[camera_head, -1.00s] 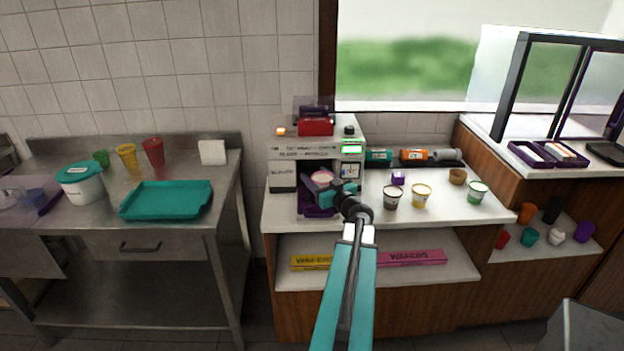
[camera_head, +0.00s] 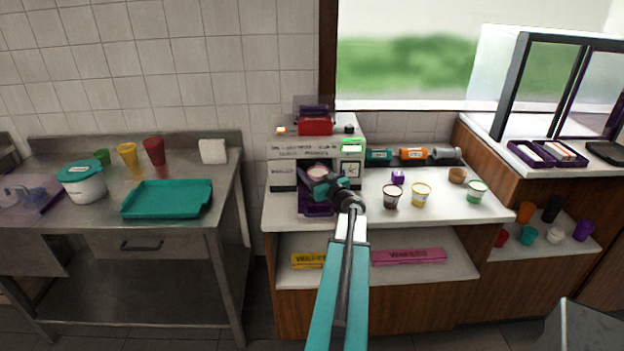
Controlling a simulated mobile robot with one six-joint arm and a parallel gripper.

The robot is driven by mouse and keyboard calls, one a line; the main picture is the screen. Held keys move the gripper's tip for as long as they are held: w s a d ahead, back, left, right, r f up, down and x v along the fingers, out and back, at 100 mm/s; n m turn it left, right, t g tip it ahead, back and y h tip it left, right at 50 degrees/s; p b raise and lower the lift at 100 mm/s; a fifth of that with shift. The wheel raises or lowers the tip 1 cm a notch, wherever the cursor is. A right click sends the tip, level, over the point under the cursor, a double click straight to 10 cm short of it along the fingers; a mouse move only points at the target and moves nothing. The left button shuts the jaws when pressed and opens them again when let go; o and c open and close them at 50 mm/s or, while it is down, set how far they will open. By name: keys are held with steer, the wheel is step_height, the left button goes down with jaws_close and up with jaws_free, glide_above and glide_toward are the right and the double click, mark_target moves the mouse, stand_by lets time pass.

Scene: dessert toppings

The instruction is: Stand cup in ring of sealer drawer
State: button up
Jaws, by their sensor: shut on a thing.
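The sealer (camera_head: 284,176) is a white and grey machine with a red block on top, at the back left of the counter. Its purple drawer (camera_head: 316,211) sticks out at the front. A cup with a pale pink top (camera_head: 317,171) is at the sealer's opening, above the drawer. My gripper (camera_head: 322,184) is shut on this cup from the front right. The gripper and arm hide the cup's lower part and the drawer's ring, so I cannot tell whether the cup sits in the ring.
Several small cups stand on the counter to the right, among them a white-and-dark cup (camera_head: 391,195) and a yellow cup (camera_head: 421,194). A teal tray (camera_head: 166,200) is on the left steel table.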

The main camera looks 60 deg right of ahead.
steer(key=shift+f+p, duration=0.3)
steer(key=shift+f, duration=1.2)
steer(key=shift+f, duration=0.15)
steer(key=o, duration=1.1)
steer(key=shift+o, duration=0.2)
steer(key=shift+s+a, duration=0.1)
steer(key=shift+s, duration=0.05)
steer(key=shift+b+v, duration=1.2)
steer(key=shift+v, duration=4.65)
